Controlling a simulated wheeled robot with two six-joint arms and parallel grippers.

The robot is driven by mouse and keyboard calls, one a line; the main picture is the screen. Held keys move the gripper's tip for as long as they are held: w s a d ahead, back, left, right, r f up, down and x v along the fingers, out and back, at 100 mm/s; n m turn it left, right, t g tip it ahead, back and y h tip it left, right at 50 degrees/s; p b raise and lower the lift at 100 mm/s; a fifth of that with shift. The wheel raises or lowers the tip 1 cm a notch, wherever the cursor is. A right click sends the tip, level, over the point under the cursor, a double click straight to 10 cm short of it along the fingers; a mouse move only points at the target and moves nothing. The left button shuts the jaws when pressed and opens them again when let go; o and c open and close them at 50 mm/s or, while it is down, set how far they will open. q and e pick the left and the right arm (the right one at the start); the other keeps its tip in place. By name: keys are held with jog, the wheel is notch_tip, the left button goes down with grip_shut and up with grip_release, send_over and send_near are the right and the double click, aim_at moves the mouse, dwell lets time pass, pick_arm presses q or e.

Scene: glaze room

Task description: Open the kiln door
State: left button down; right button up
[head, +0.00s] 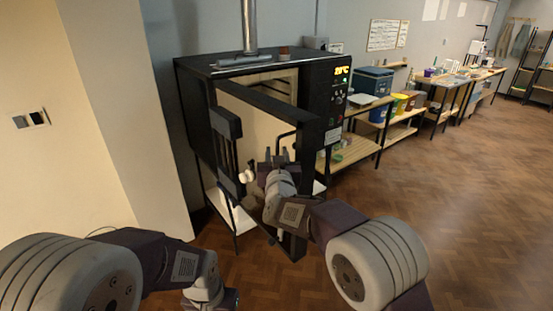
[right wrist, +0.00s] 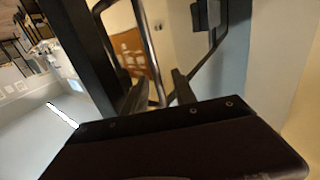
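The kiln (head: 192,95) is a black box on a stand with a lit control panel. Its door (head: 262,104), black-framed with a pale panel, stands partly open, and the pale kiln interior (head: 281,83) shows above its top edge. A dark bar handle (head: 284,136) is on the door. My right gripper (head: 276,158) is at the handle with its fingers apart. In the right wrist view the handle bar (right wrist: 146,50) runs between the open fingertips (right wrist: 158,92), with space beside it. My left gripper (head: 217,301) is low at the bottom edge; its fingers are unclear.
A metal flue (head: 249,28) rises from the kiln top. Shelving with bins (head: 374,80) stands right of the kiln, and worktables run farther back. A pale wall (head: 95,110) is close on the left. The wooden floor (head: 455,190) at right is clear.

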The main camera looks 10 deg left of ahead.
jog(key=s+b, duration=0.1)
jog(key=s, duration=0.6)
jog(key=shift+s+d, duration=0.35)
jog(key=shift+d, duration=0.1)
